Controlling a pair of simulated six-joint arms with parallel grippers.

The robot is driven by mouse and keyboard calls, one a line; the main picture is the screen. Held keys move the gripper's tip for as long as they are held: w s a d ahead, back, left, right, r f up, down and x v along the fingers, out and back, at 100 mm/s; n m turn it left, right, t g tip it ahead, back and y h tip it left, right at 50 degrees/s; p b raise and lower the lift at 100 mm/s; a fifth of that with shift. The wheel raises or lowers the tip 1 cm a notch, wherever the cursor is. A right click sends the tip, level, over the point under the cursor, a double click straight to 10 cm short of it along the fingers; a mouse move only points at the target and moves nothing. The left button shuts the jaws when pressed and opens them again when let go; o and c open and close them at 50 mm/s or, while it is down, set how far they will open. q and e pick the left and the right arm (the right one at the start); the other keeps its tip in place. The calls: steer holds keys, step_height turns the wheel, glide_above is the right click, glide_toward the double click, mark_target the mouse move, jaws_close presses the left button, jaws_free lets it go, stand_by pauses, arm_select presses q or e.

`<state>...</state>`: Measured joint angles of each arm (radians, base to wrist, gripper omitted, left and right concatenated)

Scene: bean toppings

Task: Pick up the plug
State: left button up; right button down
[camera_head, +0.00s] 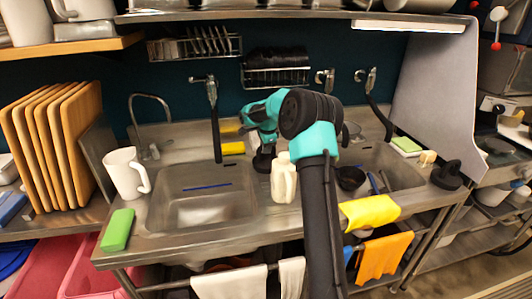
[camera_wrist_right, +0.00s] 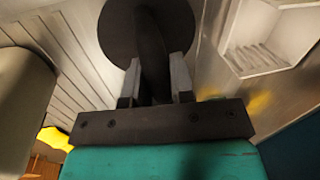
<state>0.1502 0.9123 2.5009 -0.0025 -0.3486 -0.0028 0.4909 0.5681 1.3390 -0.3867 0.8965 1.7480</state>
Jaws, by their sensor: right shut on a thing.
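The plug (camera_wrist_right: 118,28) is a black round disc with an upright handle. In the right wrist view my right gripper (camera_wrist_right: 155,78) is shut on that handle, with a finger on each side. In the head view the plug (camera_head: 262,163) shows as a small dark shape under my right gripper (camera_head: 266,147), by the ledge between the two sinks. I cannot tell whether it touches the surface. A similar black stopper-like piece (camera_head: 447,176) lies on the counter at the right. My left gripper is not in view.
A cream bottle (camera_head: 284,182) stands close to the right of the held plug. The left sink (camera_head: 205,205) holds a blue stick. A white mug (camera_head: 124,172) and a green sponge (camera_head: 117,230) are at the left. A yellow cloth (camera_head: 369,211) hangs at the front edge.

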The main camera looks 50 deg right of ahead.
step_height(320, 180, up, 10)
steer(key=shift+f, duration=0.1)
stand_by(0.4)
steer(key=shift+a, duration=0.1)
